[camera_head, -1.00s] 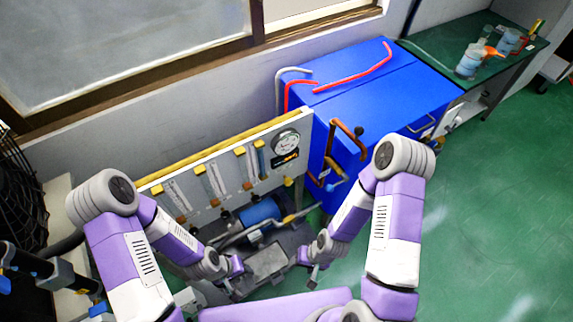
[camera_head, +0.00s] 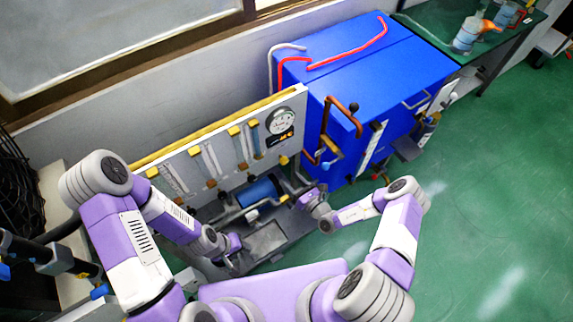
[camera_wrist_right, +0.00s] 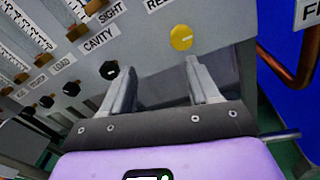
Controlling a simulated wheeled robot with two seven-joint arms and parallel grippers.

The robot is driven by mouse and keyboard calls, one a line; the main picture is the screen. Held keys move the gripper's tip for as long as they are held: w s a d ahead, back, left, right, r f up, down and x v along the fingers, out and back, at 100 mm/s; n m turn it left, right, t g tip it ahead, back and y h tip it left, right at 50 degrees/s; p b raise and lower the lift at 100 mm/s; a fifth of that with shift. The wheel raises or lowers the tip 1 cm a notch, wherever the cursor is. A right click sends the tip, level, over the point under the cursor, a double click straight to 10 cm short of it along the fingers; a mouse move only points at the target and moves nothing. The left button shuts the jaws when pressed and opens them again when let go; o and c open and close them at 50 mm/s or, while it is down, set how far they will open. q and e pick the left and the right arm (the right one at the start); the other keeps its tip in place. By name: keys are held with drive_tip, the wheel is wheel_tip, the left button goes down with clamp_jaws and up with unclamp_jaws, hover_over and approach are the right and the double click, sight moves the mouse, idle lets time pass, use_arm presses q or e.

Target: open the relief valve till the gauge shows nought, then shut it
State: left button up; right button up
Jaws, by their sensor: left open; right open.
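The round white gauge (camera_head: 280,121) is at the upper right of the upright grey panel; its needle is too small to read. Below it is a yellow knob (camera_head: 284,160). In the right wrist view a yellow knob (camera_wrist_right: 181,38) with a white mark sits under a cut-off label starting "RE". My right gripper (camera_wrist_right: 160,76) is open and empty, its fingers pointing at the panel below the yellow knob and apart from it. In the head view my right gripper (camera_head: 303,190) is near the panel's lower right. My left gripper (camera_head: 230,256) is open, low over the grey bench.
A black knob (camera_wrist_right: 109,70) labelled CAVITY is left of the yellow knob. A blue cabinet (camera_head: 350,85) with copper pipe (camera_head: 345,113) stands right of the panel. A blue cylinder (camera_head: 258,191) lies before the panel. Green floor (camera_head: 480,190) is clear at right.

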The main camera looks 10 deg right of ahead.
sight(285, 164)
drive_tip(key=shift+m+t+h, duration=0.5)
drive_tip(key=shift+m+h, duration=0.3)
drive_tip(key=shift+h, duration=0.1)
drive_tip(key=w, duration=0.2)
drive_tip(key=w+b, duration=0.1)
drive_tip(key=w, duration=0.5)
drive_tip(key=shift+a+f+b, duration=0.25)
drive_tip(key=shift+a+b, duration=0.1)
drive_tip(key=shift+b, duration=0.05)
drive_tip(key=shift+c, duration=0.2)
drive_tip(key=c, duration=1)
